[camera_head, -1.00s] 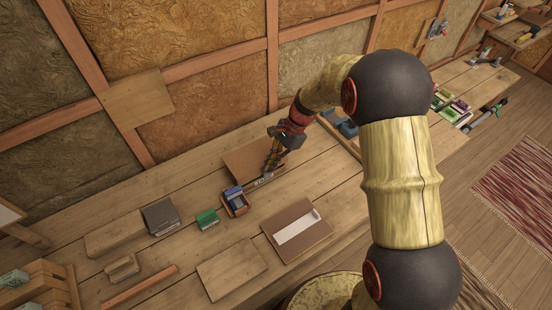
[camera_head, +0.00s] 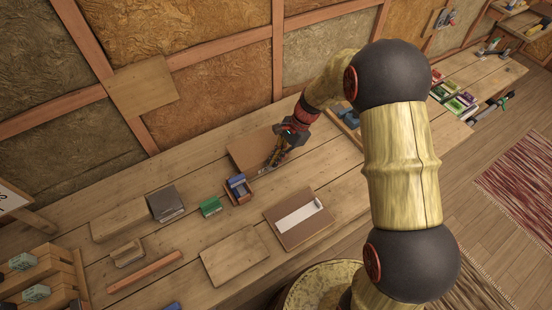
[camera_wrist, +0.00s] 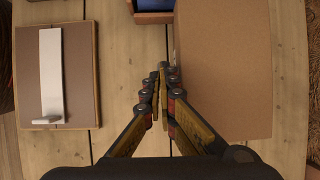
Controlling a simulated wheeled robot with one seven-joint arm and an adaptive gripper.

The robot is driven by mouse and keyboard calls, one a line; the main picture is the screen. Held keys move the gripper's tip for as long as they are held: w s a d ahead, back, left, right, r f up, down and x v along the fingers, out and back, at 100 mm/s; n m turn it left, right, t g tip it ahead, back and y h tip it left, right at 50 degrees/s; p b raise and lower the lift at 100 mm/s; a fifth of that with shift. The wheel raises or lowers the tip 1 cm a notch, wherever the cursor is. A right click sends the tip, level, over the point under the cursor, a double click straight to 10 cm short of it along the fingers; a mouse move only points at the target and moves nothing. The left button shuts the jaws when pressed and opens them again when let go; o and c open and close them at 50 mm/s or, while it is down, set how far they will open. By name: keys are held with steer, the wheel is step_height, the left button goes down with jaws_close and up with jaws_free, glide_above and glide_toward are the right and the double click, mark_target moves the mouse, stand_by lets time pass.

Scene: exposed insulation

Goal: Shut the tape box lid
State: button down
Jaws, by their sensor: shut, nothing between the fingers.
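A small reddish-brown open box with blue contents or a blue part (camera_head: 239,190) stands on the bench in the head view. I take it as the tape box, but the state of its lid is too small to tell. In the wrist view its near edge (camera_wrist: 153,17) shows at the top, with blue inside; the rest is cut off. My gripper (camera_head: 271,166) is shut and empty, to the right of this box and apart from it. In the wrist view its fingertips (camera_wrist: 160,76) meet below the box edge, over bare bench planks.
A large plain brown block or panel (camera_wrist: 222,65) lies right beside my fingers in the wrist view. A brown board with a white strip (camera_head: 298,218) lies nearer. A green box (camera_head: 210,206) and a dark grey box (camera_head: 165,203) stand left. Bare planks lie between them.

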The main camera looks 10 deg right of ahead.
steer(key=s+p+v, duration=0.1)
steer(key=p+v, duration=0.4)
steer(key=v, duration=1)
steer(key=shift+s+r, duration=0.2)
steer(key=shift+s, duration=0.1)
